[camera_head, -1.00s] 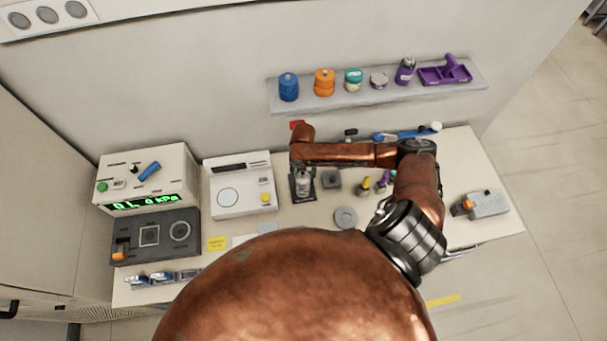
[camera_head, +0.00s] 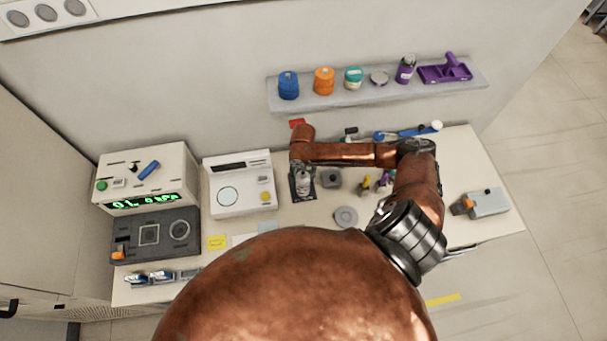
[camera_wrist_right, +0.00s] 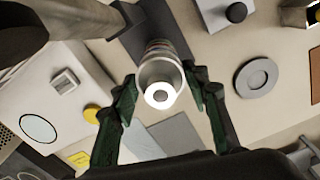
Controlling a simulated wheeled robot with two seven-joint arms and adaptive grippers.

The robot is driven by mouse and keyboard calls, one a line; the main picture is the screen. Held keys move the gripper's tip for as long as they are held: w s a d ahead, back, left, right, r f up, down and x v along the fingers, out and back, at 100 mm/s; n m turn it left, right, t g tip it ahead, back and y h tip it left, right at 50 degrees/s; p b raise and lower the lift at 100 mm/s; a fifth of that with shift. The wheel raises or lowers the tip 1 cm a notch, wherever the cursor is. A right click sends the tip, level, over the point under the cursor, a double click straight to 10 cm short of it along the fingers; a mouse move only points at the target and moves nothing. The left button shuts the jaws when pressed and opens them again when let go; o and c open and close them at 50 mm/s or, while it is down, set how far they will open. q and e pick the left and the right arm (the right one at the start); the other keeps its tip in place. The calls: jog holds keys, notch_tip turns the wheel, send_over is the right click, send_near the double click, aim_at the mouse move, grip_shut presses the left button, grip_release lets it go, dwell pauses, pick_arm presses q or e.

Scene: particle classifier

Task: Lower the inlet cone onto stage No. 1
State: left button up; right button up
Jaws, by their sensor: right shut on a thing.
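In the right wrist view, the inlet cone (camera_wrist_right: 160,92) is a pale metal piece with a bright round rim and a dark central hole. My right gripper (camera_wrist_right: 161,86) is shut on it, with a green finger on each side. A banded metal cylinder, seemingly the stage stack (camera_wrist_right: 160,48), shows just beyond the cone, in line with it. I cannot tell whether cone and stack touch. In the head view the silver stack (camera_head: 303,184) stands on a dark base (camera_head: 303,197), below the end of my right arm. My left gripper is not in view.
A white instrument (camera_head: 240,198) and a dark-fronted pressure unit (camera_head: 150,228) stand left of the stack. A shelf (camera_head: 375,97) with coloured containers hangs behind.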

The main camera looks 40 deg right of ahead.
jog(key=shift+f, duration=0.1)
jog(key=o, duration=1.4)
notch_tip(320, 180, up, 12)
